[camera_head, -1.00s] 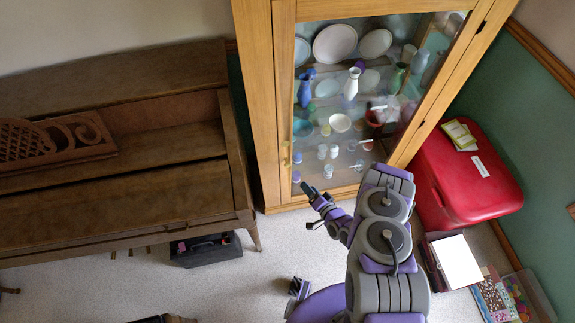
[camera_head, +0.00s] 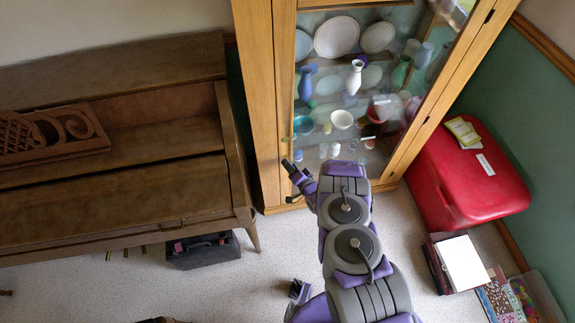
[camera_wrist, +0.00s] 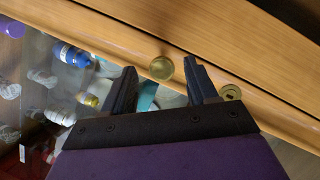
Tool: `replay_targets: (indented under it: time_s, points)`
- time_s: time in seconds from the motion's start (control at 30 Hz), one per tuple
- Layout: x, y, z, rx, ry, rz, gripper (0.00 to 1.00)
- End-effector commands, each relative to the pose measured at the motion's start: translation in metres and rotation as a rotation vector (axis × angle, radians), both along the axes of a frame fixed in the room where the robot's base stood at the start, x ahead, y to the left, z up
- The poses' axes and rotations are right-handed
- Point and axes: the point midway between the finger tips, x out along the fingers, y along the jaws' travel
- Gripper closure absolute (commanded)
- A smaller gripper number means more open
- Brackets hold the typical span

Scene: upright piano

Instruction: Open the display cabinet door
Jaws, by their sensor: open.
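The display cabinet (camera_head: 258,110) is a tall light-wood case at the top middle of the head view. Its glass door (camera_head: 286,80) is shut, with dishes and vases behind the glass. In the wrist view, a round brass knob (camera_wrist: 161,68) sits on the door's wooden frame, with a second brass piece, seemingly a keyhole plate (camera_wrist: 231,92), to its right. My gripper (camera_head: 289,165) is at the lower left of the door. In the wrist view my gripper (camera_wrist: 160,70) is open and empty, with the knob in line between its fingertips; I cannot tell whether they touch it.
An upright piano (camera_head: 120,195) stands to the left, with a dark case (camera_head: 203,250) beneath it. A red chest (camera_head: 466,180) stands right of the cabinet, with books and boxes (camera_head: 461,262) on the floor below it.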

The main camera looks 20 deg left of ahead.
Motion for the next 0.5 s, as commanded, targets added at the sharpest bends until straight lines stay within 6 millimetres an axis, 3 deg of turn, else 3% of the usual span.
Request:
replay_targets:
  time_s: [0.2,0.5]
  points:
    - [0.016,0.019,-0.005,0.002,-0.004,0.002,0.42]
    - [0.019,0.023,-0.005,0.002,0.000,-0.001,0.42]
